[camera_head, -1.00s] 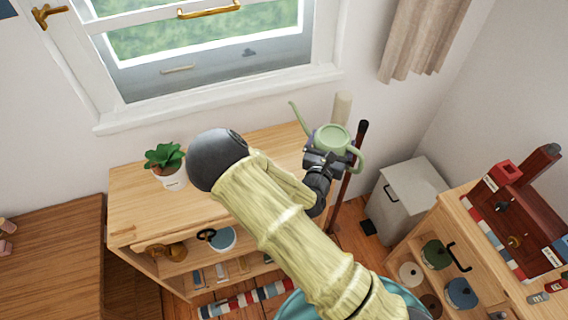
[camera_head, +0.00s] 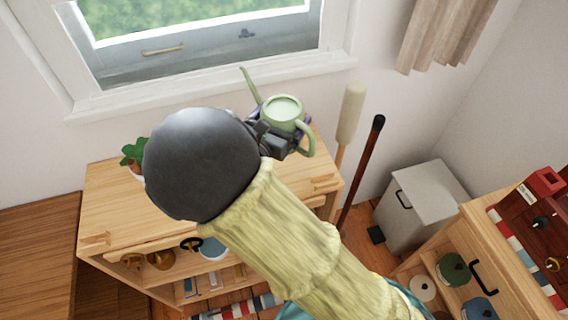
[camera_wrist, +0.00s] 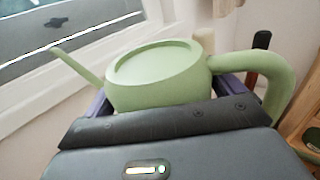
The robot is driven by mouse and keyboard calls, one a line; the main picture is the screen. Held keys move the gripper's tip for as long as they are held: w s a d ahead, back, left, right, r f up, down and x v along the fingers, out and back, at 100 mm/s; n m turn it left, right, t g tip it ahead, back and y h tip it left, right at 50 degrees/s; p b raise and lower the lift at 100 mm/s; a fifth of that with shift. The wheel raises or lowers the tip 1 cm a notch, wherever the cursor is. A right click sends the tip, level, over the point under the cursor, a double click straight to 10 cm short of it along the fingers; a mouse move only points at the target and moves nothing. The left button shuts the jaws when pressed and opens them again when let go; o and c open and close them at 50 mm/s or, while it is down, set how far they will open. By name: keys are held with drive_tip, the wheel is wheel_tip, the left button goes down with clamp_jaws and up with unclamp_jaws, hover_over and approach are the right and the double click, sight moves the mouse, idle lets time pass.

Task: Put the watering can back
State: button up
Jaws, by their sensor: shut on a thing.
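The pale green watering can (camera_head: 284,112) is held upright in my gripper (camera_head: 279,130), in front of the wall below the window. Its spout points up to the left and its handle is on the right. In the wrist view the can (camera_wrist: 155,75) fills the space between the purple fingers of my gripper (camera_wrist: 165,103), which is shut on its body. In the head view the can shows over the right end of the wooden cabinet (camera_head: 110,195); its height above the top is hard to tell. My arm hides much of the cabinet's middle and right.
A potted plant (camera_head: 135,153) stands on the cabinet's left part, partly hidden by my arm. Two long-handled tools (camera_head: 362,170) lean at the cabinet's right. A grey bin (camera_head: 425,205) stands in the corner. A wooden desk (camera_head: 35,250) is at left, and a shelf unit (camera_head: 490,245) at right.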

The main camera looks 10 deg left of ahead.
drive_tip(key=shift+r, duration=0.15)
drive_tip(key=shift+f, duration=2.95)
drive_tip(key=shift+f, duration=0.1)
drive_tip(key=shift+f, duration=2)
drive_tip(key=shift+f, duration=0.15)
drive_tip(key=o, duration=1.5)
drive_tip(key=shift+f, duration=0.1)
drive_tip(key=shift+o, duration=0.2)
drive_tip(key=shift+r, duration=0.2)
drive_tip(key=b+v, duration=0.1)
drive_tip(key=v, duration=1.1)
drive_tip(key=shift+s+b, duration=0.1)
drive_tip(key=shift+b, duration=0.2)
